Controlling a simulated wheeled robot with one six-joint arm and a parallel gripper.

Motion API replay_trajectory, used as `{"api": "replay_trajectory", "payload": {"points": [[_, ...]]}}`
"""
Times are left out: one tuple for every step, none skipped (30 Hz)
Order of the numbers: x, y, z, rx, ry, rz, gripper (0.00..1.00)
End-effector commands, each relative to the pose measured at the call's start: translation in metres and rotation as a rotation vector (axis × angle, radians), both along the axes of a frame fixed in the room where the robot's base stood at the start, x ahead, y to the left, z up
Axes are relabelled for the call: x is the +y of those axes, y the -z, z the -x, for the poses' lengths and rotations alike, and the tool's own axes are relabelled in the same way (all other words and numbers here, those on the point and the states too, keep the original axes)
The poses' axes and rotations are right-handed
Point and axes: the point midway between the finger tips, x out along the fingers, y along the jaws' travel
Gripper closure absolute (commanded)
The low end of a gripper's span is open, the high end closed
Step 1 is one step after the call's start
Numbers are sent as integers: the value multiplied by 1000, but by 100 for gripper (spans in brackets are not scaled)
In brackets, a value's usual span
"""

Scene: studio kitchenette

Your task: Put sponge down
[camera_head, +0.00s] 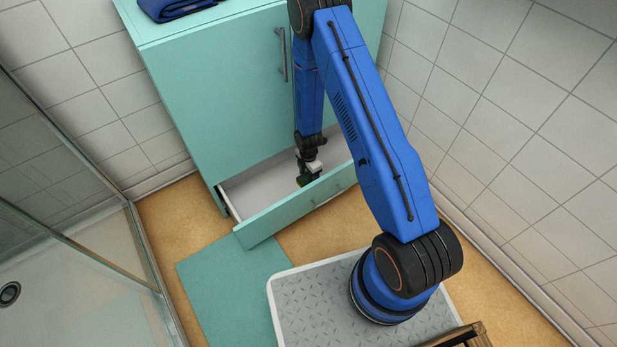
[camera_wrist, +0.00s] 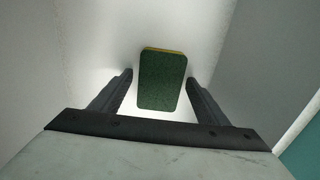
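The sponge (camera_wrist: 162,82) is dark green with a thin yellow edge at its far end. In the wrist view it is between and beyond my fingertips, with a visible gap to the left finger and a narrower one to the right. My gripper (camera_wrist: 160,78) is open around it. In the head view my gripper (camera_head: 309,170) is low inside the open drawer (camera_head: 290,211), near its front panel. The sponge cannot be told apart clearly from the gripper there. In the wrist view a pale surface lies behind the sponge; whether the sponge touches it, I cannot tell.
The drawer is the bottom one of a teal cabinet (camera_head: 205,90) with a closed door above. A folded blue cloth (camera_head: 175,8) lies on top. A teal mat (camera_head: 225,290) lies on the floor in front. A glass shower (camera_head: 70,250) stands left; tiled walls are close at right.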

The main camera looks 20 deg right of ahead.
Motion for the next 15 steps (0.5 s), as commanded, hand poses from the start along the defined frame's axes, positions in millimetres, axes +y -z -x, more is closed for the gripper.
{"api": "replay_trajectory", "payload": {"points": [[0, 0, 0, 0, 0, 0, 32], [0, 0, 0, 0, 0, 0, 32], [0, 0, 0, 0, 0, 0, 32], [0, 0, 0, 0, 0, 0, 32], [0, 0, 0, 0, 0, 0, 32], [0, 0, 0, 0, 0, 0, 32], [0, 0, 0, 0, 0, 0, 32], [0, -1, 0, 0, 0, 0, 32], [0, -2, 0, 0, 0, 0, 32], [0, -3, 0, 0, 1, 0, 32], [0, -4, 0, -1, 1, 0, 32], [0, -8, 0, -1, 1, 0, 32], [0, -10, -1, -1, 1, 0, 32], [0, -14, -1, -1, 1, 0, 32], [0, -18, 0, -1, 1, 0, 32]]}}
